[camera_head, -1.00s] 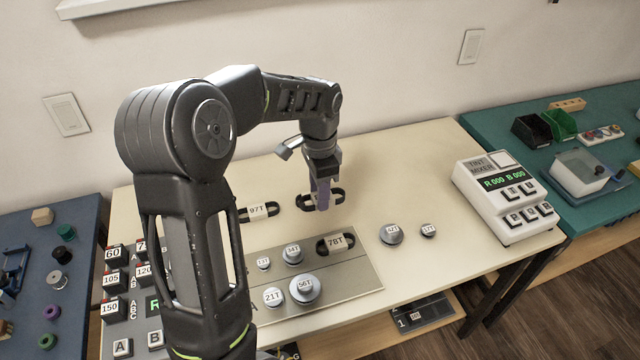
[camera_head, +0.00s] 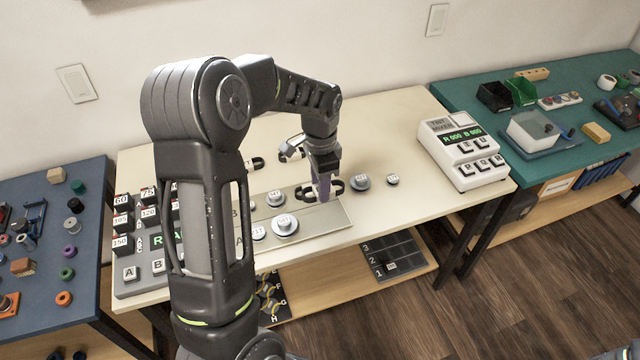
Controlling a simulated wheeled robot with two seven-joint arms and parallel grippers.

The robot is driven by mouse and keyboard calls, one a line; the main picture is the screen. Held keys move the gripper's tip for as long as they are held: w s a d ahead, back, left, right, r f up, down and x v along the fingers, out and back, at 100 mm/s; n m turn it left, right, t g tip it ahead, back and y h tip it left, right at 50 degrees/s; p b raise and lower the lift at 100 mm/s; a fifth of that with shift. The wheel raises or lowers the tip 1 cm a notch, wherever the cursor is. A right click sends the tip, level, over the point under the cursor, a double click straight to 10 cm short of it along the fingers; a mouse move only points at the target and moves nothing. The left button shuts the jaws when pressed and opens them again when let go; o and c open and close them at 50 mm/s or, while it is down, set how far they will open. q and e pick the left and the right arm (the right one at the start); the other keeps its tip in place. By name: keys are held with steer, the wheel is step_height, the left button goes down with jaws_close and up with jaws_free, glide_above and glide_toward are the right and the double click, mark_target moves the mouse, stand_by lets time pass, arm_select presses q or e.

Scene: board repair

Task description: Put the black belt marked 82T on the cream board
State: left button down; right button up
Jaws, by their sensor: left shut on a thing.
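My left gripper (camera_head: 323,196) has purple fingers pointing down, shut on a black belt (camera_head: 338,186) at the right part of the cream-grey board (camera_head: 318,228). I cannot read this belt's mark, and I cannot tell whether it touches the board. Another black belt (camera_head: 284,156) lies on the table behind, partly hidden by the gripper. A third belt (camera_head: 259,162) lies left of it, partly behind my arm. No 82T mark is readable. My right gripper is not in view.
Pulleys (camera_head: 285,223) sit on the board, left of the gripper. Two more pulleys (camera_head: 360,182) stand on the table (camera_head: 400,125) to its right. A white tint mixer (camera_head: 462,150) stands at the right end. My arm hides the board's left part.

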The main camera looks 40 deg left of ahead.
mark_target(320, 218)
arm_select(q)
steer(key=shift+f+b, duration=3.1)
steer(key=shift+f, duration=1.4)
steer(key=shift+f+b, duration=0.4)
steer(key=shift+f, duration=0.1)
steer(key=c, duration=0.8)
jaws_free()
steer(key=shift+r, duration=0.1)
step_height(320, 218, up, 8)
steer(key=shift+f, duration=0.2)
